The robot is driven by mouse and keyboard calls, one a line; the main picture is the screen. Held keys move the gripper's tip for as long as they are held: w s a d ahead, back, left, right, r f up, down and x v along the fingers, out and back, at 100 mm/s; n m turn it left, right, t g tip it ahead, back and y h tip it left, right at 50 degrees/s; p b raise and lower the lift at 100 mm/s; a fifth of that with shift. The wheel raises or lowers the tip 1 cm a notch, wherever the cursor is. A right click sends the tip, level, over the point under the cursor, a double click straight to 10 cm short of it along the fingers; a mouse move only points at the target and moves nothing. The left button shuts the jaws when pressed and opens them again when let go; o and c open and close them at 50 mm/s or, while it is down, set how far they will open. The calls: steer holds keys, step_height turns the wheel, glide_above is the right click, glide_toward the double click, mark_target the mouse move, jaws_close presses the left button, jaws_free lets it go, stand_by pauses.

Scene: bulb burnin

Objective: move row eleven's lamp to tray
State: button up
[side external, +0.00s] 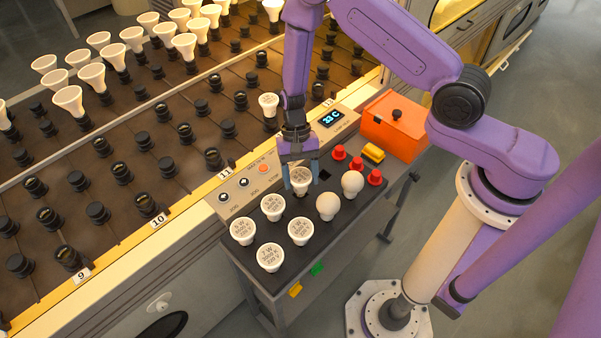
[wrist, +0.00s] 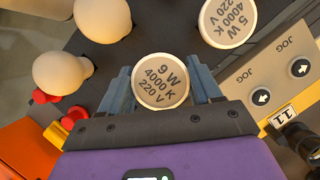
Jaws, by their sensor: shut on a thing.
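My gripper (side external: 300,166) points down over the dark tray (side external: 243,262) and is shut on a white reflector lamp (side external: 301,184). In the wrist view the fingers (wrist: 161,84) sit on both sides of this lamp (wrist: 161,82), whose face reads 9 W, 4000 K, 220 V. It is at the tray's back row; I cannot tell whether its base touches the tray. Several reflector lamps stand on the tray, including a 5 W lamp (side external: 273,208), with two round bulbs (side external: 328,206) (side external: 352,184). The row 11 label (side external: 225,174) is on the rack edge; the sockets nearest it are empty.
A control panel (side external: 250,180) with knobs and a display (side external: 331,118) lies between rack and tray. Red knobs (side external: 357,164) and an orange box (side external: 395,125) are to the right. A lamp (side external: 269,104) stands in the rack near label 12. Many lamps fill the far rack.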

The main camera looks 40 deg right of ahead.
steer(key=shift+f, duration=1.2)
steer(key=o, duration=1.1)
steer(key=shift+r, duration=0.1)
steer(key=v, duration=1.7)
steer(key=shift+s+r, duration=0.1)
steer(key=shift+r, duration=0.1)
